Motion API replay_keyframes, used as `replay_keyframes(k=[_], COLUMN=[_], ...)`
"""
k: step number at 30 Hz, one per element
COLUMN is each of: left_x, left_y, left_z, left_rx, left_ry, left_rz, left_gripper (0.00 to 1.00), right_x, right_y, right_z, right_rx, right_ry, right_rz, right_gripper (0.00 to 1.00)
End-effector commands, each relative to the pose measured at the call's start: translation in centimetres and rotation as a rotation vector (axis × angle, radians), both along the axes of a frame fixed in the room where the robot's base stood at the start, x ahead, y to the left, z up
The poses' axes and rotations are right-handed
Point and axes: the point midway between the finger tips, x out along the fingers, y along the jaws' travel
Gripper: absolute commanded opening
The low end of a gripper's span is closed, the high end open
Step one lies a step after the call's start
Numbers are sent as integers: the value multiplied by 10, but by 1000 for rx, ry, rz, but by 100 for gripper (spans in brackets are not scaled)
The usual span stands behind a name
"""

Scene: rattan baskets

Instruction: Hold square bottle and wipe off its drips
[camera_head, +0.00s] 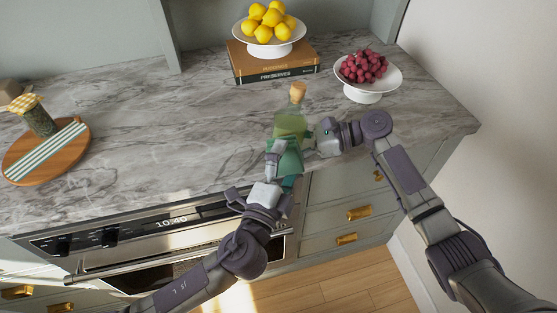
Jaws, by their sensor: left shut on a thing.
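The square bottle (291,122) is clear, holds yellow-green liquid and has a cork stopper (298,91). It stands upright near the front edge of the counter. My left gripper (279,158) is at the bottle's front lower side, shut on a teal-green cloth (290,161). The cloth covers the bottle's lower part; whether it touches the glass is unclear. My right gripper (313,140) is close against the bottle's right side. Its fingertips are too small and partly hidden to tell open from shut. No drips can be made out.
Behind the bottle, a white stand of lemons (270,33) sits on stacked books (273,72). A white footed bowl (366,91) of red fruit stands right. A round wooden board (22,165) with striped cloth and jar lies left. The counter (165,120) between is clear; an oven is below.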

Motion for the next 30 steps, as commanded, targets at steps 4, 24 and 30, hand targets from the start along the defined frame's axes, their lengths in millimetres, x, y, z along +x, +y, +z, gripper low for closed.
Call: replay_keyframes(k=[4, 24, 30], left_x=[0, -2, 0], left_y=[-14, 1, 17], left_z=[-2, -1, 1], left_rx=[-2, 3, 3], left_ry=[2, 1, 1], left_rz=[-1, 1, 1], left_gripper=[60, 60, 60], right_x=[-3, -2, -2], right_y=[3, 2, 1], right_z=[0, 0, 0], right_rx=[3, 2, 2], right_ry=[3, 3, 2], right_rz=[11, 6, 4], right_gripper=[22, 22, 22])
